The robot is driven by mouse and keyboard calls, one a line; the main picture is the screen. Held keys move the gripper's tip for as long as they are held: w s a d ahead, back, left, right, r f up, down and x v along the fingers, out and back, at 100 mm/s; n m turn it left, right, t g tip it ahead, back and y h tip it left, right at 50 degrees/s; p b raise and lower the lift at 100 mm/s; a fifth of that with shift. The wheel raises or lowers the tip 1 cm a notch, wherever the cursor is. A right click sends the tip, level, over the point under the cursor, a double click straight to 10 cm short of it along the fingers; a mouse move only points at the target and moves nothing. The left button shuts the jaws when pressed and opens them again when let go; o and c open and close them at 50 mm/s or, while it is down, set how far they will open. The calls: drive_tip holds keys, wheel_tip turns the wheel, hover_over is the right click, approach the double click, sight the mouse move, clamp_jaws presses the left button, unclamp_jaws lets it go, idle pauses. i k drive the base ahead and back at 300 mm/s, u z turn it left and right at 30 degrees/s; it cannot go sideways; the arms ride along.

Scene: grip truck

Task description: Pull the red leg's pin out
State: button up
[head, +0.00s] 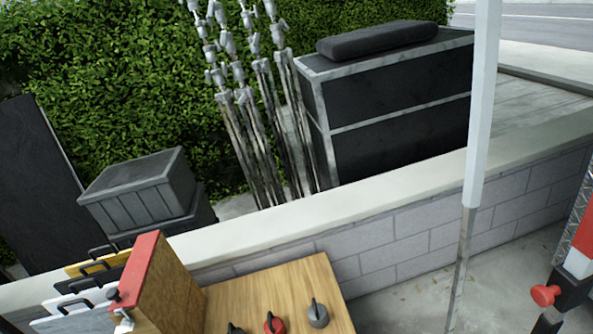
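At the right edge, a leg with a red band (586,238) is partly in view, cut off by the frame. A black bracket (571,291) sits on it below a white section. A red knob (545,295) sticks out to the left of the bracket; it looks like the head of a pin seated there. Whether it is fully in cannot be told. My gripper is not in view.
A white pole with a bare metal lower part (463,255) stands left of the leg. A wooden panel (290,275) with black, red and grey knobs and a red-topped wooden box (160,290) are at lower left. A low block wall (400,225) runs behind; concrete floor between looks clear.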

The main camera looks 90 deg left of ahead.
sight(543, 295)
drive_tip(key=u, duration=0.15)
drive_tip(key=k, duration=0.7)
drive_tip(key=u, duration=1.85)
